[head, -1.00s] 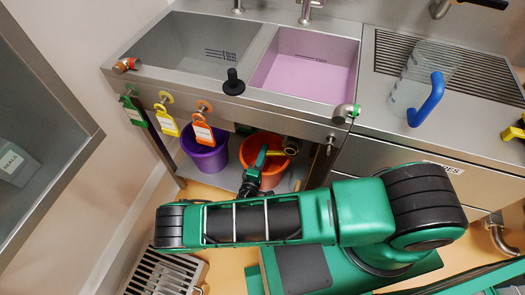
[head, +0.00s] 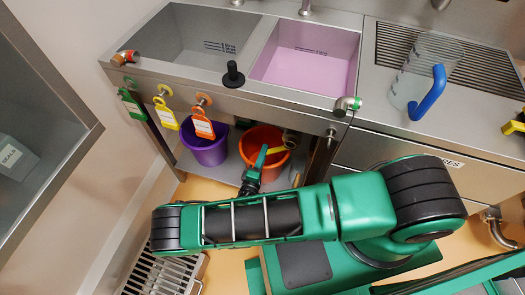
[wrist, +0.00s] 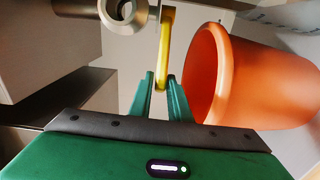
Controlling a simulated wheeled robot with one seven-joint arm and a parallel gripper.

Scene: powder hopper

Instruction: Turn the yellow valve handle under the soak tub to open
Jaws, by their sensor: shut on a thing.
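The yellow valve handle (head: 275,150) is under the sink, below the tub holding pink liquid (head: 305,68), in front of the orange bucket. In the wrist view the handle (wrist: 165,45) is a slim yellow bar running up from between my fingertips. My gripper (head: 262,154) reaches in under the counter from below. In the wrist view its two green fingers (wrist: 160,86) are shut on the handle's near end. A round metal pipe end (wrist: 124,12) is beside the handle's top. The valve body is mostly hidden in the head view.
The orange bucket (wrist: 250,85) is close to the right of my fingers in the wrist view. A purple bucket (head: 207,152) stands to its left. Green, yellow and orange tags (head: 202,126) hang from the counter front. A clear jug (head: 418,72) stands on the right counter.

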